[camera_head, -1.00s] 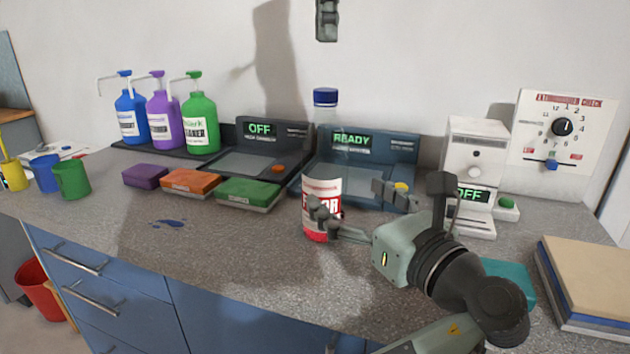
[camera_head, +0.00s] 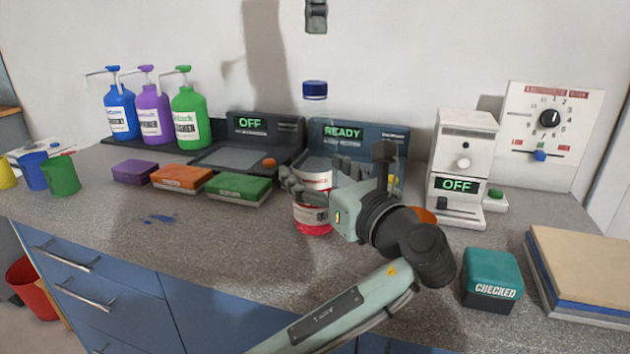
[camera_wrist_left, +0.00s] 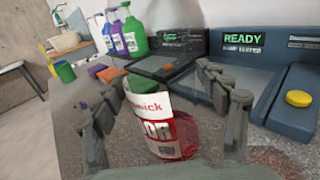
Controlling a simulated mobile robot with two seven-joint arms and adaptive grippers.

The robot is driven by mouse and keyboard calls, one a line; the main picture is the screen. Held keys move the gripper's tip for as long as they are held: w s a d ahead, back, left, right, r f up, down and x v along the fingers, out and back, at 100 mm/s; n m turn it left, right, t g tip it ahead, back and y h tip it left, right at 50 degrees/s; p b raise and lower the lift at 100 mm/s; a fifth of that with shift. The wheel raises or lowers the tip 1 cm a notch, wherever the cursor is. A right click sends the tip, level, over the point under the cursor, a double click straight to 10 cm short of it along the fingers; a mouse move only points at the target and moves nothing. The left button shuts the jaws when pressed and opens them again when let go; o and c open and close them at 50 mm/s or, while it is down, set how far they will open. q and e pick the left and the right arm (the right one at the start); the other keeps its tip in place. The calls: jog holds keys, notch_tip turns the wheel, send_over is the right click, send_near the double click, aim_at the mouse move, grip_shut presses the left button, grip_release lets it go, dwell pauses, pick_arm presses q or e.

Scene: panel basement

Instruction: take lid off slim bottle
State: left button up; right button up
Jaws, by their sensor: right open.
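The slim bottle (camera_head: 313,216) stands on the counter. It has clear upper walls, a red and white label and red liquid low down. Its blue lid (camera_head: 314,90) is at the top, above the faint clear part. My left gripper (camera_head: 335,170) is at the bottle's label height, its fingers apart. In the left wrist view the bottle (camera_wrist_left: 160,125) lies between the fingers, closer to the left one, with a gap at the right one. My right gripper (camera_head: 316,15) is above the lid, well clear of it, open; only its lower part shows.
Blue, purple and green pump bottles (camera_head: 188,118) stand at the back left. Several sponges (camera_head: 240,187) lie left of the bottle. A READY panel (camera_head: 343,134) is behind it. A white OFF device (camera_head: 460,160), teal box (camera_head: 491,280) and stacked boards (camera_head: 580,270) are at right.

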pick_arm(q)
grip_shut()
dwell(0.3)
